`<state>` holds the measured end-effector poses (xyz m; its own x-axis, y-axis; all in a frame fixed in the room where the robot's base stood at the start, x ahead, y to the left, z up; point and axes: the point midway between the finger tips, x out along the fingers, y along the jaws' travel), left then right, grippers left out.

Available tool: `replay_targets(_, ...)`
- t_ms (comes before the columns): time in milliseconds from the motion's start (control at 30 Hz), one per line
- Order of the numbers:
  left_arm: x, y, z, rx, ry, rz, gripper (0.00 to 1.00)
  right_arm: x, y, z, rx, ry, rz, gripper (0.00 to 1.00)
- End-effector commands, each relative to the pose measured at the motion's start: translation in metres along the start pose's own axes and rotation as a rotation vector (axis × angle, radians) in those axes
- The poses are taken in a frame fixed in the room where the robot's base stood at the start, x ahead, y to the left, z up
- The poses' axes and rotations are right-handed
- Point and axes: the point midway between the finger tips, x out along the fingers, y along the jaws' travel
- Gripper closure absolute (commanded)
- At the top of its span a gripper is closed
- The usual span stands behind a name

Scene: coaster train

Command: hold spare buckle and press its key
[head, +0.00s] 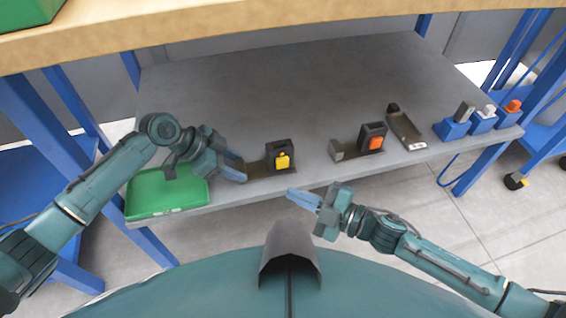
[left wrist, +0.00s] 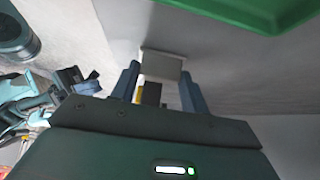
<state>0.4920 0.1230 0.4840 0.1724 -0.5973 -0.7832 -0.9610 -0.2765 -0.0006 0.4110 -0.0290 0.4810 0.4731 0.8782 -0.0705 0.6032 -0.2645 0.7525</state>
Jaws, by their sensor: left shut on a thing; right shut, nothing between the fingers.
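A dark buckle with a yellow key (head: 282,159) stands upright on a flat base near the front edge of the grey shelf. My left gripper (head: 238,170) is shut at the left end of that base. In the left wrist view a pale block (left wrist: 162,66) sits between the fingers (left wrist: 158,88), with a dark part and a bit of yellow behind it. My right gripper (head: 293,193) is shut and empty, in front of the shelf edge and apart from the buckle. A similar buckle with an orange key (head: 375,142) stands to the right.
A green tray (head: 165,190) lies at the shelf's front left, by my left gripper. A dark flat piece (head: 405,130) and several blue holders (head: 453,130) are at the right. The rear of the grey shelf (head: 270,95) is clear.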

Motion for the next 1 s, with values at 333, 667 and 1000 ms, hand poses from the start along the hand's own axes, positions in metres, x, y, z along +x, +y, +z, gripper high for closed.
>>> replay_targets(333, 0.0011, 0.0009, 0.0011, 0.0, -0.002, 0.002, 1.0, 0.0002, 0.0002, 0.0003, 0.0, 0.0, 0.0, 1.0)
replay_targets(667, 0.0005, 0.0004, 0.0004, 0.0, -0.001, 0.001, 0.3, 0.0003, 0.0003, 0.0002, 0.0, 0.0, 0.0, 1.0)
replay_targets(1000, -0.0084, -0.0006, 0.0004, 0.001, -0.001, -0.002, 0.3, 0.0003, 0.0003, 0.0001, 0.0, 0.0, 0.0, 1.0)
